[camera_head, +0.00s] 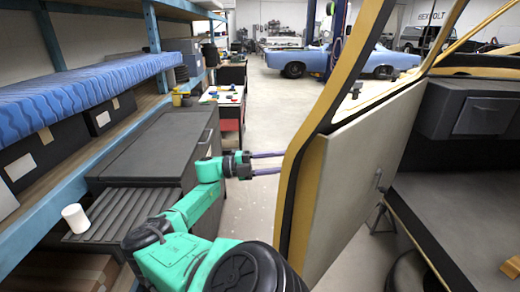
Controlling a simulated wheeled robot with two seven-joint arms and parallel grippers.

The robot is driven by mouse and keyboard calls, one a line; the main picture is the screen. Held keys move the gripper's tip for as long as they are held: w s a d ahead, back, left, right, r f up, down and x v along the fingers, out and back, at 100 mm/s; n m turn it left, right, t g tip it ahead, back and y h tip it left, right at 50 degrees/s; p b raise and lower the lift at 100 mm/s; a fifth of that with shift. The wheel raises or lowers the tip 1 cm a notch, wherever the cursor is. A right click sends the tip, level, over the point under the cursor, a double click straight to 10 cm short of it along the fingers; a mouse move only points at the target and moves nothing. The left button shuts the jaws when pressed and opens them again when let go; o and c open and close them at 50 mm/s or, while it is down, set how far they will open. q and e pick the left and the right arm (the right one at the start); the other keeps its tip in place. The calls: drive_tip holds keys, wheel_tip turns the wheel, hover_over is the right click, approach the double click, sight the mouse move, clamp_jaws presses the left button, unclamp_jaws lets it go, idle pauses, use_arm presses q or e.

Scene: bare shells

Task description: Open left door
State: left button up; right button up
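The left door (352,180) stands right of centre, with a yellow and black frame edge and a grey inner panel. It stands swung out from the vehicle body, with a gap to the dark interior at right. A small handle (378,179) shows on its inner panel. My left gripper (282,162), on a green arm from below, points right at the door's outer edge. Its two purple fingers are apart with nothing visible between them. The tips reach the yellow edge; I cannot tell whether they touch it. My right gripper is not in view.
A dark grey cabinet (150,150) stands close left of my arm, with a white cup (75,217) beside it. Blue shelving (50,35) lines the left wall. A grey box (482,115) is inside the vehicle. Clear floor (262,120) runs back to a blue car (300,60).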

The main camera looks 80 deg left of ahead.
use_arm(q)
drive_tip(key=s+a+f+b, duration=0.1)
drive_tip(key=s+b, duration=0.1)
drive_tip(key=s, duration=0.6)
drive_tip(key=shift+s, duration=0.3)
